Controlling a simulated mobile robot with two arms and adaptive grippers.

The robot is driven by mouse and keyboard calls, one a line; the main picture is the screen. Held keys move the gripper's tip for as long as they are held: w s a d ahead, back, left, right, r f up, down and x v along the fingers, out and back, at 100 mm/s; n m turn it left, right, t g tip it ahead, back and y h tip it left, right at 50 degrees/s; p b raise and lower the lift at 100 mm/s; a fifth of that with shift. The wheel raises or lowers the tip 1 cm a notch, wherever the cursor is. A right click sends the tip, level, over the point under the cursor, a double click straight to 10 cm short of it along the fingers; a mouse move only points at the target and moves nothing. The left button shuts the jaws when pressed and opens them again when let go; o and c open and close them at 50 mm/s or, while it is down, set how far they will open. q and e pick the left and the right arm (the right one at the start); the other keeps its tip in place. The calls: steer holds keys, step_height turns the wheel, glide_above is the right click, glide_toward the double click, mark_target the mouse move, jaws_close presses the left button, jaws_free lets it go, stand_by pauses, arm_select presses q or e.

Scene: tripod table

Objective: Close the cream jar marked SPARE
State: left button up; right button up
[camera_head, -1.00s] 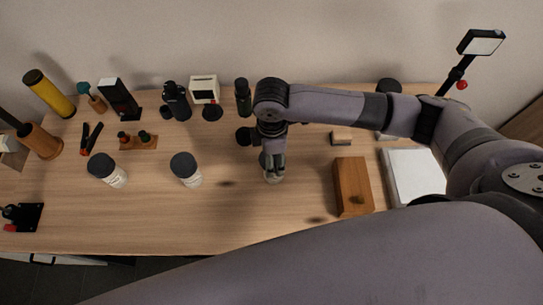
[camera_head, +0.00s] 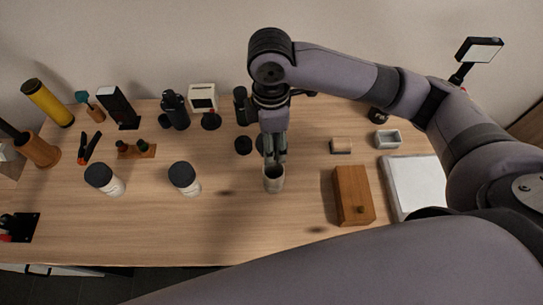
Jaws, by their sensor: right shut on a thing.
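Two more pale jars with black lids on stand to the left, one at the far left (camera_head: 114,187) and one nearer (camera_head: 192,187). Their markings are too small to read. My left gripper is out of view.
A black disc (camera_head: 243,145) lies left of the right gripper. A wooden box (camera_head: 352,196) and a white tray (camera_head: 412,188) lie to the right. Bottles and tools line the back and left. The front middle of the table is clear.

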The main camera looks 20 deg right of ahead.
step_height(320, 180, up, 8)
steer(key=shift+r, duration=0.1)
stand_by(0.4)
